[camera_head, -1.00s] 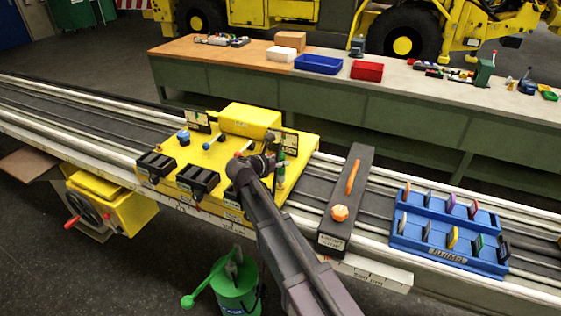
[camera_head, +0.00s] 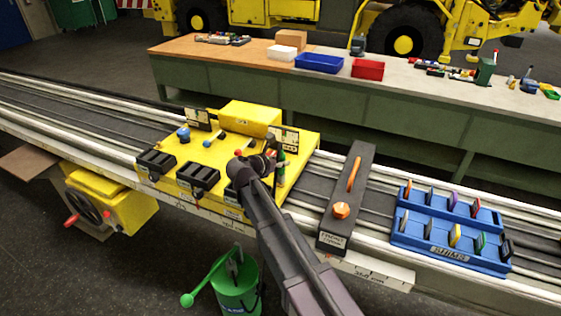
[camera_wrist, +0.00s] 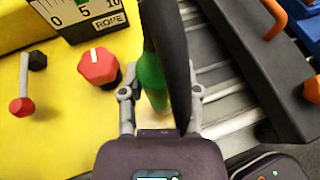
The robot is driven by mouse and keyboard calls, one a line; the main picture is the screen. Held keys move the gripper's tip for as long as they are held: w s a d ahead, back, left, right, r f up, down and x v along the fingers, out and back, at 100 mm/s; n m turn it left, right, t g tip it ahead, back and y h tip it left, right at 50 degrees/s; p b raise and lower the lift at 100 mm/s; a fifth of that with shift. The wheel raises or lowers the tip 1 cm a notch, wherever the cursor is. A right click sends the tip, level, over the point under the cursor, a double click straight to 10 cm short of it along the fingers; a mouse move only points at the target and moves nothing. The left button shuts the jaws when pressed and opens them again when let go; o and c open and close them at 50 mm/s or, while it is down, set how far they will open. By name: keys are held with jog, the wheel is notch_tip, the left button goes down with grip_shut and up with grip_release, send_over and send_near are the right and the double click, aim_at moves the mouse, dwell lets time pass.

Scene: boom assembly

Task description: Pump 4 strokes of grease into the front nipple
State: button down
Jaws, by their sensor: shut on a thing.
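My gripper (camera_wrist: 160,95) is shut on an upright green cylindrical thing (camera_wrist: 151,72), with one finger on each side of it. A thick black curved part (camera_wrist: 168,45) runs up beside it and hides some of it. In the head view the green thing (camera_head: 281,160) stands at the right end of the yellow control panel (camera_head: 225,160), and my dark arm partly covers that spot. A green bucket (camera_head: 232,296) with a green-tipped lever (camera_head: 187,300) stands on the floor below. I cannot make out the front nipple in either view.
A red knob (camera_wrist: 98,66), a red-and-black lever (camera_wrist: 27,85) and a "ROPE" gauge (camera_wrist: 85,12) are close left of my gripper. A dark box with an orange handle (camera_head: 355,172) and a blue rack (camera_head: 450,252) are to the right. A long workbench (camera_head: 430,110) is behind.

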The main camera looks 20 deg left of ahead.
jog(key=shift+f+b, duration=0.7)
dwell(0.8)
jog(key=shift+c, duration=1.2)
grip_release()
jog(key=shift+r, duration=0.15)
